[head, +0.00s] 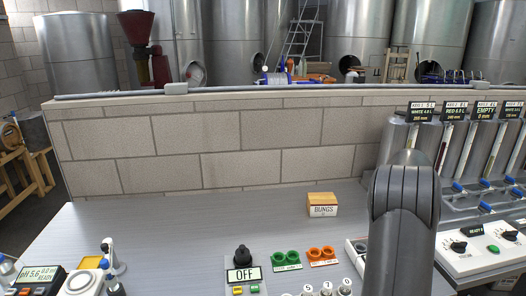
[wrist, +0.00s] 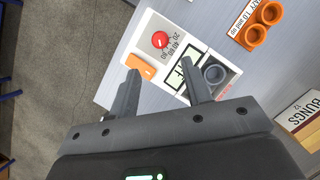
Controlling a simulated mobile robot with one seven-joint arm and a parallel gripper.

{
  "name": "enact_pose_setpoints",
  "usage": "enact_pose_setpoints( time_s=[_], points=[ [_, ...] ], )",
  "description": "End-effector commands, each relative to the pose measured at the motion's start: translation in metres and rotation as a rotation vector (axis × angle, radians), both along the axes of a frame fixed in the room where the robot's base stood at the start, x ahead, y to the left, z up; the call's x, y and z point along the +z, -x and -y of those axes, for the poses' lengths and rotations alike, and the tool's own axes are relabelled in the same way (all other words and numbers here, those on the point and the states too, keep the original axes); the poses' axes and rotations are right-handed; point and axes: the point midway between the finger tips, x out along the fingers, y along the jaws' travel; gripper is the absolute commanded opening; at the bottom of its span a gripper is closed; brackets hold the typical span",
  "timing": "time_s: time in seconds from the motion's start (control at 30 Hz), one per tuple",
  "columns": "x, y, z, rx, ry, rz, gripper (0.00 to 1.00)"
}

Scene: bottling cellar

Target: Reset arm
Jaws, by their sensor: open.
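My gripper (wrist: 160,66) shows in the wrist view with its two grey fingers spread apart and nothing between them. Beyond the fingertips is a white panel (wrist: 150,28) with a red knob (wrist: 160,40), an orange piece (wrist: 141,66) and a grey round socket (wrist: 214,74). A black-framed label there is partly covered by a finger. I cannot tell the gap between the fingers and the panel. In the head view my arm rises at the right front, and the gripper itself is not visible.
A bungs box (head: 322,212) stands on the grey bench (head: 170,235) before a block wall (head: 240,150). Green rings (head: 286,259), orange rings (head: 321,255) and a black-knobbed OFF device (head: 242,274) are in front. A pH meter (head: 38,279) is left, dispensers (head: 480,150) right. The bench's left middle is clear.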

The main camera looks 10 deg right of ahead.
Motion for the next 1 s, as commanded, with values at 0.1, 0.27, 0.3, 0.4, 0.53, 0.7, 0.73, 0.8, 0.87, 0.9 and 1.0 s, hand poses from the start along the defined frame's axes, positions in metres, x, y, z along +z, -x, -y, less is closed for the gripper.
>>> enact_pose_setpoints(
  time_s=[0.1,0.27,0.3,0.4,0.53,0.7,0.73,0.8,0.87,0.9,1.0],
  points=[
    [0.018,0.001,-0.017,0.023,0.011,0.037,0.45],
    [0.052,0.010,-0.056,0.081,0.039,0.116,0.45],
    [0.061,0.013,-0.067,0.098,0.046,0.138,0.45],
    [0.080,0.022,-0.095,0.140,0.064,0.192,0.45],
    [0.101,0.038,-0.130,0.199,0.089,0.261,0.45],
    [0.123,0.064,-0.175,0.280,0.122,0.351,0.45],
    [0.126,0.069,-0.183,0.294,0.129,0.368,0.45],
    [0.132,0.082,-0.200,0.329,0.142,0.405,0.45],
    [0.136,0.093,-0.215,0.360,0.155,0.436,0.45],
    [0.139,0.101,-0.224,0.379,0.165,0.459,0.45],
    [0.142,0.121,-0.247,0.430,0.186,0.512,0.45]
  ],
)
